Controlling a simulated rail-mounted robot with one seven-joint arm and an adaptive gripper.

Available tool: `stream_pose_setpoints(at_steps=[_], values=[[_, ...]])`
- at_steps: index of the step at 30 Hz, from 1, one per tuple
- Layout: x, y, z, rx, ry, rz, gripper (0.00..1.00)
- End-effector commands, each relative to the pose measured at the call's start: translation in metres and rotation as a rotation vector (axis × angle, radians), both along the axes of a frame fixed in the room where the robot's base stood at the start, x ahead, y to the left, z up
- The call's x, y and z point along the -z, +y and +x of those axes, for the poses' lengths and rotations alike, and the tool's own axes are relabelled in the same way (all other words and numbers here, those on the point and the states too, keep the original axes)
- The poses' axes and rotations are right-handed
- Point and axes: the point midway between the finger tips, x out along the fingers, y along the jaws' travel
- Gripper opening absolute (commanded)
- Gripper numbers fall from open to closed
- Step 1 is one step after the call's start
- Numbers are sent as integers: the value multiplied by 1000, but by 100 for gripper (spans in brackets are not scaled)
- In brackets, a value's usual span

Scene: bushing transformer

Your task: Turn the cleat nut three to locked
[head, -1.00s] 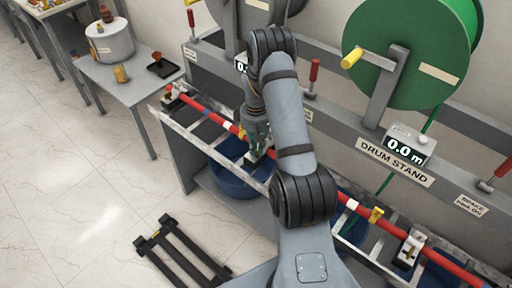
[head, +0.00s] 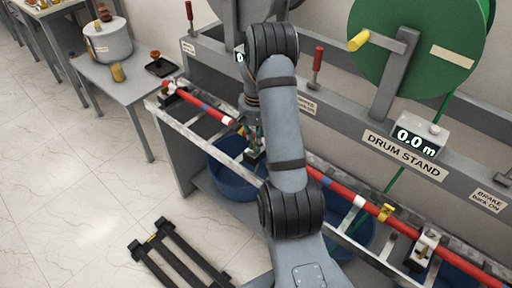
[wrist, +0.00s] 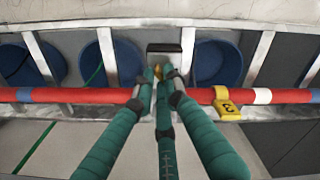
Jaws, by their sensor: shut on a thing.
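My three-fingered green gripper (wrist: 160,82) is at the cable ladder, shut on a small yellow part that looks like the cleat nut (wrist: 158,72). Only a sliver of the nut shows between the fingertips. A black block (wrist: 163,48) on the rung lies just beyond it, and the cleat body is mostly hidden by the fingers. A yellow tag marked 3 (wrist: 228,106) hangs on the red cable (wrist: 80,96) just right of the fingers. In the head view my gripper (head: 252,148) is low over the ladder, partly behind my arm; the nut cannot be made out there.
The ladder (head: 222,151) runs along the drum stand (head: 403,157), with blue tubs (head: 232,185) below. A white cleat (head: 424,245) stands at the right. A green drum (head: 420,50) and red-handled levers (head: 317,66) rise behind. A black frame (head: 175,255) lies on the floor.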

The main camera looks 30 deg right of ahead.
Motion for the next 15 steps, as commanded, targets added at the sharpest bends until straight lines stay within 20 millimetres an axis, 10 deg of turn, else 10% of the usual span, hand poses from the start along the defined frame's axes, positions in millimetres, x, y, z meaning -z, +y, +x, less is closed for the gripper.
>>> stream_pose_setpoints(at_steps=[15], values=[[3,3,1,473,-3,0,0]])
